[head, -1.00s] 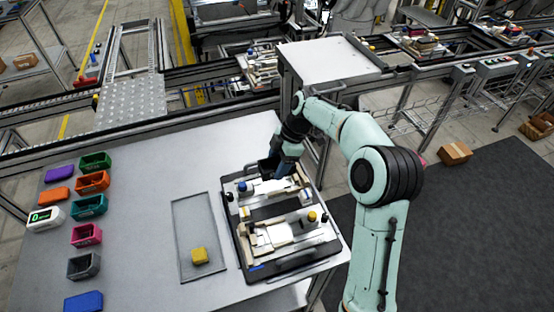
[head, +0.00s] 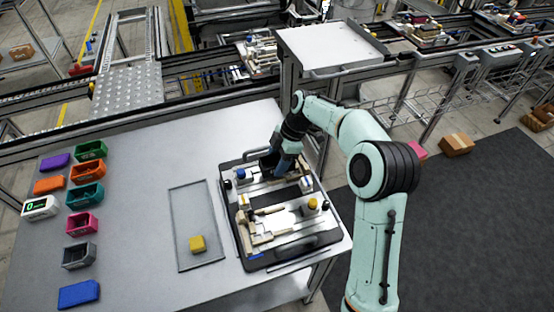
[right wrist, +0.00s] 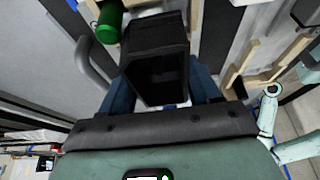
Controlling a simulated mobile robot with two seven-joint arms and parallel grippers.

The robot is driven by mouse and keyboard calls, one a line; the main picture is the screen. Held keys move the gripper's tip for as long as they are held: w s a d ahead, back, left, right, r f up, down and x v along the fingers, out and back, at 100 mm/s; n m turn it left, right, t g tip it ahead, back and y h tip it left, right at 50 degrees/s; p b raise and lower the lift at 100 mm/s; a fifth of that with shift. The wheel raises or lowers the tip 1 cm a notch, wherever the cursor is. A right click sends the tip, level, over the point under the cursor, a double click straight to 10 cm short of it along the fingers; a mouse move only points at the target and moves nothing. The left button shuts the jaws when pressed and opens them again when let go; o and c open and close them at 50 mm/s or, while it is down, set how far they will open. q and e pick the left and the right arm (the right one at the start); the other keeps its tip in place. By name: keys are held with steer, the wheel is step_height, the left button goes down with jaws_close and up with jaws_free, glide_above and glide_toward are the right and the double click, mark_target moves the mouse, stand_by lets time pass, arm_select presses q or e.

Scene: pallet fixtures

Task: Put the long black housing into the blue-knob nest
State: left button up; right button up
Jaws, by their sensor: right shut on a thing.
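My right gripper (head: 284,166) is shut on the long black housing (right wrist: 155,58), over the far part of the pallet (head: 255,265). In the right wrist view the housing sits between the two blue fingers (right wrist: 163,95), and its dark hollow shows. In the head view the gripper mostly hides it. The blue knob (head: 241,174) stands at the pallet's far left, just left of the gripper. I cannot tell whether the housing touches the nest there. A nearer nest with a yellow knob (head: 312,204) has light wooden-coloured blocks. My left gripper is out of view.
A flat grey tray (head: 183,215) with a yellow block (head: 197,243) lies left of the pallet. Several small coloured bins, such as a pink one (head: 82,223), line the table's left side. A green cylinder (right wrist: 109,22) is close to the housing in the wrist view.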

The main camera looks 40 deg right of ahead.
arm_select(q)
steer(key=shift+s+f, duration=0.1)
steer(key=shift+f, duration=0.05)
arm_select(e)
steer(key=shift+f, duration=0.2)
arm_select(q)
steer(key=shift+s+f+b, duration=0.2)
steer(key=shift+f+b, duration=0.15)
arm_select(e)
steer(key=shift+f, duration=0.5)
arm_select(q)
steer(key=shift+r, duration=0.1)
arm_select(e)
steer(key=o, duration=1.2)
steer(key=shift+r, duration=0.1)
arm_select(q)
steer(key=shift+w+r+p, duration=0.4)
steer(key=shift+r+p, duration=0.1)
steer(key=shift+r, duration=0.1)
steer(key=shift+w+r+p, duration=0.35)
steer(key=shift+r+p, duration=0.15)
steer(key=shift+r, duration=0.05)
arm_select(e)
steer(key=v, duration=1.3)
steer(key=shift+d+r, duration=0.1)
